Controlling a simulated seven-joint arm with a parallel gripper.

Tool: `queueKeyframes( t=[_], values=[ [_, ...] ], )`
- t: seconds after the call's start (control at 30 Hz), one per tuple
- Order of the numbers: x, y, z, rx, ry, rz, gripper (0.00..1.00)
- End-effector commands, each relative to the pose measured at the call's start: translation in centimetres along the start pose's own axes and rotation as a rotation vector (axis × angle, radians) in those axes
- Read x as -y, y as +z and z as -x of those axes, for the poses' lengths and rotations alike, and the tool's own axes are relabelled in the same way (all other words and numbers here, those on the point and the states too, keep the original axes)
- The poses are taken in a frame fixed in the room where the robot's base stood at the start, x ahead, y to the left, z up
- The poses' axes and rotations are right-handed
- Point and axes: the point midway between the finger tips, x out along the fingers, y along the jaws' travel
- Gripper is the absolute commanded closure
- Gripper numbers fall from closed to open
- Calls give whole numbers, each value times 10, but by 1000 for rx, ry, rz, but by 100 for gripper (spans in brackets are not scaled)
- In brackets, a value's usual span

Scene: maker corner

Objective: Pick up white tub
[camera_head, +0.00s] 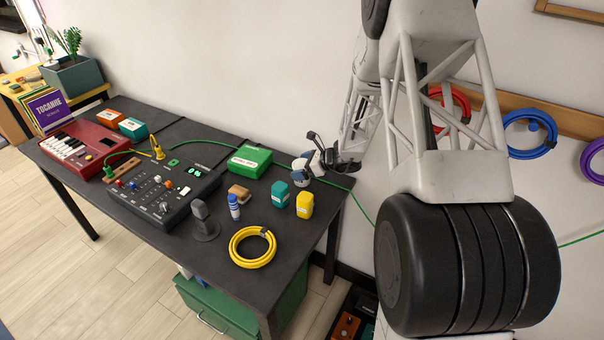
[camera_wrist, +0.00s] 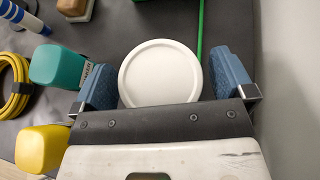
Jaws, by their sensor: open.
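The white tub (camera_wrist: 160,72) shows in the wrist view as a round white lid seen from above. It sits on the dark table between the two blue finger pads of my gripper (camera_wrist: 168,82). The pads stand apart on its left and right, and I cannot tell whether either touches it. The near edge of the lid is hidden by my gripper's body. In the head view my gripper (camera_head: 316,163) is low over the table's back right corner, where it and the tub overlap and are hard to tell apart.
A green box (camera_head: 249,161), a blue-and-white marker (camera_head: 234,206) and a coiled yellow cable (camera_head: 252,247) are on the table (camera_head: 294,236). A green cable (camera_wrist: 201,35) runs beside the tub.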

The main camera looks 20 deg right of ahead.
Motion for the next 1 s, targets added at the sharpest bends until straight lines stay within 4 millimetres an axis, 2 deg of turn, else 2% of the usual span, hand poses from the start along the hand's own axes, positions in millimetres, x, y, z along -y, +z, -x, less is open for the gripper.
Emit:
queueKeyframes(
  t=[0.33, 0.73, 1.0],
  values=[
    [0, 0, 0, 0, 0, 0, 0],
    [0, 0, 0, 0, 1, 0, 61],
    [0, 1, 1, 0, 0, 1, 62]
  ],
)
